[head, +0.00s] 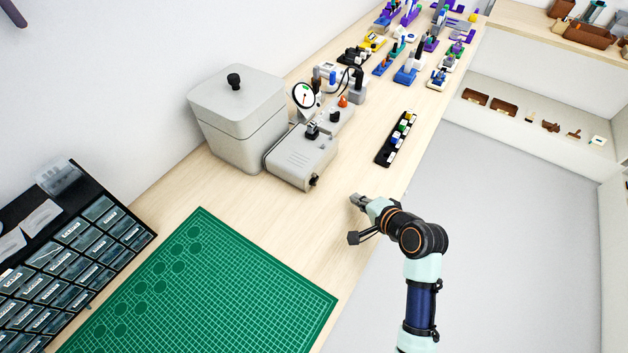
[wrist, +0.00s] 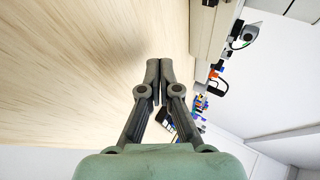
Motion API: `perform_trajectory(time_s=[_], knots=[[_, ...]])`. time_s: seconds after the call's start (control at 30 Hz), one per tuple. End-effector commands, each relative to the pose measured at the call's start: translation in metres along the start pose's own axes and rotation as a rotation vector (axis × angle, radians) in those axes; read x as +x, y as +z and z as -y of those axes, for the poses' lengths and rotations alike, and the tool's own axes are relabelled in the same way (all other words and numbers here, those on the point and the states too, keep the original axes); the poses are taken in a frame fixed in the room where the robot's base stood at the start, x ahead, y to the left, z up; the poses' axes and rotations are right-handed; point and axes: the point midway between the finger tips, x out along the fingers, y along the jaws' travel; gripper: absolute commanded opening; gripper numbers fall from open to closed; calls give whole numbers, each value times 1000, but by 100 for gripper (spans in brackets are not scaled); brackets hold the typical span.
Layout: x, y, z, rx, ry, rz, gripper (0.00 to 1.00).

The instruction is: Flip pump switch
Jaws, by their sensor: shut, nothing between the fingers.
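The pump looks to be the grey box (head: 302,156) with rounded edges beside the large lidded grey container in the head view. A small dark part (head: 313,181), possibly its switch, sits on its near right end. A black fitting stands on its top. In the wrist view part of a grey box (wrist: 208,32) shows at the top right, with a dark piece (wrist: 209,2) at the frame edge. My gripper (head: 356,200) is over the bench, to the right of and nearer than the pump, apart from it. Its fingers (wrist: 160,63) are shut together and empty.
A lidded grey container (head: 240,125) stands behind the pump. A round gauge (head: 304,95) is beyond it. A black strip with coloured pieces (head: 385,155) lies near the bench edge. A green cutting mat (head: 215,290) lies at the near left. Bare wood lies between the mat and pump.

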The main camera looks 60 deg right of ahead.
Motion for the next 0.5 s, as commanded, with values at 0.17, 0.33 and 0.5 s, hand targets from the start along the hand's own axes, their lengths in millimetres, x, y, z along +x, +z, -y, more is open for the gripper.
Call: perform_trajectory(time_s=[0.17,0.33,0.5], knots=[[11,8,6,-3,0,2,0],[29,21,18,-3,-2,3,0],[45,33,32,-3,-2,2,0]])
